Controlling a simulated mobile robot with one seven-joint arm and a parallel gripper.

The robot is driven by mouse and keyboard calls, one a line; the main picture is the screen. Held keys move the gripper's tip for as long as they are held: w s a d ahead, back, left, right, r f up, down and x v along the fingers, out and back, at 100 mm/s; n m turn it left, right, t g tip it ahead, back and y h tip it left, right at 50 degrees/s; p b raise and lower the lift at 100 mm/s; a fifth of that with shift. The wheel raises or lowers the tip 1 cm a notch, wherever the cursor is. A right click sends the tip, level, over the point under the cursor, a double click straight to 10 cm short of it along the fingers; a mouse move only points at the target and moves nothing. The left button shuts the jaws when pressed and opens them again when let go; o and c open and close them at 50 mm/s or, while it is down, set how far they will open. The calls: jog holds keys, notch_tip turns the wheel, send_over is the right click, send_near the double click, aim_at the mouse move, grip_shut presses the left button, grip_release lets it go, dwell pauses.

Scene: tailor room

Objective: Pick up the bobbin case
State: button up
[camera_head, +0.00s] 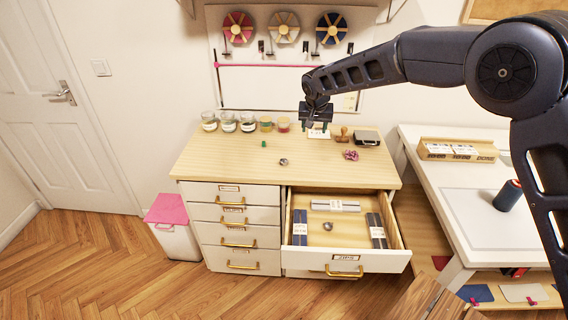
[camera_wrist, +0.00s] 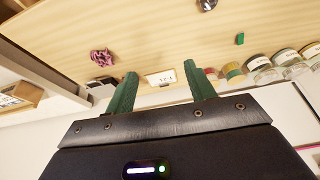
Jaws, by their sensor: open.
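A small round metallic piece (camera_head: 283,161) lies on the wooden top of the drawer cabinet (camera_head: 230,165); it also shows at the top edge of the wrist view (camera_wrist: 207,4). A similar small metallic piece (camera_head: 327,226) lies in the open drawer (camera_head: 345,258). Both are too small to tell which is the bobbin case. My gripper (camera_head: 318,127) is above the back of the cabinet top, behind and to the right of the piece on top. Its green fingers (camera_wrist: 160,69) are apart, with nothing between them.
Several jars (camera_head: 228,122) line the back left of the top. A green block (camera_head: 264,144), a pink crumpled item (camera_head: 351,155), a wooden stamp (camera_head: 342,134) and a dark box (camera_head: 367,137) are also there. The front of the top is mostly clear. A white table (camera_head: 470,225) stands right.

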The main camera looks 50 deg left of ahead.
jog(key=n, duration=0.1)
send_near(284, 160)
jog(key=r, duration=0.2)
jog(key=x, duration=0.2)
jog(key=s+x, duration=0.1)
jog(key=x, duration=0.2)
jog(key=shift+f, duration=0.4)
jog(key=shift+w+x, duration=0.1)
jog(key=shift+x, duration=1.2)
jog(key=shift+w+x, duration=0.15)
jog(key=shift+x, duration=1.15)
jog(key=shift+d, duration=0.2)
jog(key=shift+c, duration=0.4)
